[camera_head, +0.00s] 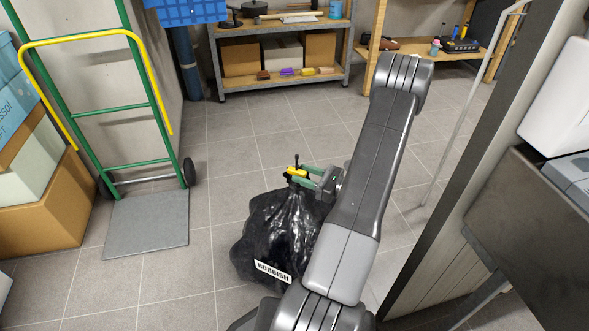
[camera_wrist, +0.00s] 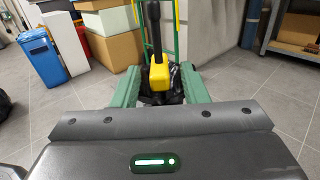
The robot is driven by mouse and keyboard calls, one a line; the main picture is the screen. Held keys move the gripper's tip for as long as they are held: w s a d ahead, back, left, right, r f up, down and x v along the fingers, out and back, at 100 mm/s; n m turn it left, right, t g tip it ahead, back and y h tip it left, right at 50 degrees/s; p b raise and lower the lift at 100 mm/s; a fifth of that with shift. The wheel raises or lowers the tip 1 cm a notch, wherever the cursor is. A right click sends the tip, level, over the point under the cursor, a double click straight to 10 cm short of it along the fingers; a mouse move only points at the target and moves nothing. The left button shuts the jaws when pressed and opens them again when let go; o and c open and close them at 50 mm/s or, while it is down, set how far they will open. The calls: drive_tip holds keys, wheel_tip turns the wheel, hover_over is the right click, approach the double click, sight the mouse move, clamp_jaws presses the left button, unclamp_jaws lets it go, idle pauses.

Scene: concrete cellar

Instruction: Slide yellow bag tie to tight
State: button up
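A black rubbish bag (camera_head: 280,240) with a white "RUBBISH" label stands on the tiled floor, its gathered neck upward. The yellow bag tie (camera_head: 297,172) sits around the neck near the top, with a black end sticking up above it. My gripper (camera_head: 303,176) reaches the tie from the right with its green fingers. In the wrist view the yellow tie (camera_wrist: 160,77) lies between the two fingers, with a visible gap on each side. My gripper (camera_wrist: 158,82) is open there. The bag's lower part is mostly hidden in the wrist view, and my arm covers its right side in the head view.
A green and yellow hand truck (camera_head: 130,165) and cardboard boxes (camera_head: 45,210) stand at left. A shelf unit (camera_head: 285,83) is at the back. A dark panel (camera_head: 450,160) and bench stand at right. A blue bin (camera_wrist: 40,58) shows in the wrist view. Floor around the bag is clear.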

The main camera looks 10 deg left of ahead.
drive_tip(key=p+v, duration=0.1)
drive_tip(key=v, duration=0.8)
drive_tip(key=shift+d+p, duration=0.2)
drive_tip(key=shift+p, duration=0.2)
drive_tip(key=shift+s, duration=0.15)
